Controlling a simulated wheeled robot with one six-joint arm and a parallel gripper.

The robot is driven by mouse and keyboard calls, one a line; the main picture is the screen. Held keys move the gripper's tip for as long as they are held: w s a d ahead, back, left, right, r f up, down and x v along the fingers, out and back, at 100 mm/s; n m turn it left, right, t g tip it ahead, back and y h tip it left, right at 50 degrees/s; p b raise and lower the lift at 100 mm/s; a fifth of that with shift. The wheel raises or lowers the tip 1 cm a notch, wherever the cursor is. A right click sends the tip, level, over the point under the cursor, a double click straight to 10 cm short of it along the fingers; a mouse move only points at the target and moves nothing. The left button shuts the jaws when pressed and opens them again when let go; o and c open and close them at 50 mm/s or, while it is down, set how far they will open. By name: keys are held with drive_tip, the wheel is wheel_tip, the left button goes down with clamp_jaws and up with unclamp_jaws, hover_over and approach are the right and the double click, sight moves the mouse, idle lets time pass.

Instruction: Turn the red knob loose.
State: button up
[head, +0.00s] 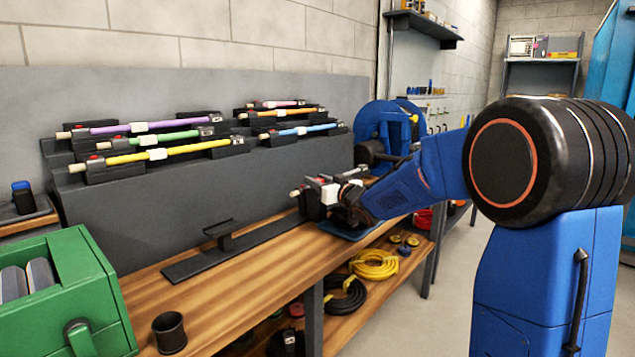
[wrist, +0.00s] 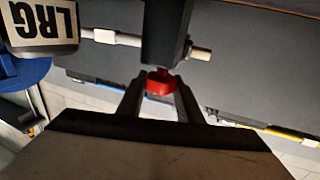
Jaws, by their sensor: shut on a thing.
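The red knob (wrist: 159,82) sits at the face of a dark clamp block (wrist: 165,35) in the wrist view. My gripper (wrist: 160,92) has one finger on each side of it and is shut on it. A pale rod (wrist: 118,37) with a white collar runs through the block, and its tan tip (wrist: 200,53) sticks out on the other side. In the head view my gripper (head: 345,196) is at the right end of the bench, at the dark block (head: 312,203). The knob's contact with my fingers is too small to tell there.
Several coloured brushes, such as a yellow one (head: 185,151), lie in stepped holders on the grey rack (head: 200,200). An empty dark stand (head: 225,240) and a black cup (head: 169,332) are on the wooden bench (head: 270,265). A green box (head: 75,285) is at left.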

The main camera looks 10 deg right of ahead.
drive_tip(key=n+g+y, duration=0.2)
drive_tip(key=y, duration=0.1)
drive_tip(key=n+g+y, duration=0.2)
drive_tip(key=n+y, duration=0.1)
drive_tip(key=shift+d+y, duration=0.15)
drive_tip(key=shift+y, duration=0.15)
drive_tip(key=n+g+y, duration=0.3)
drive_tip(key=g, duration=0.2)
drive_tip(key=shift+w+n, duration=0.1)
drive_tip(key=shift+n, duration=0.3)
drive_tip(key=n+g+y, duration=0.1)
drive_tip(key=n+g, duration=0.1)
drive_tip(key=g, duration=0.1)
drive_tip(key=n+g+y, duration=0.1)
drive_tip(key=n+g, duration=0.1)
drive_tip(key=g, duration=0.1)
drive_tip(key=shift+g, duration=0.4)
drive_tip(key=shift+n+g, duration=1.8)
drive_tip(key=shift+g, duration=1)
drive_tip(key=o, duration=1)
drive_tip(key=shift+a, duration=0.2)
drive_tip(key=shift+o, duration=0.2)
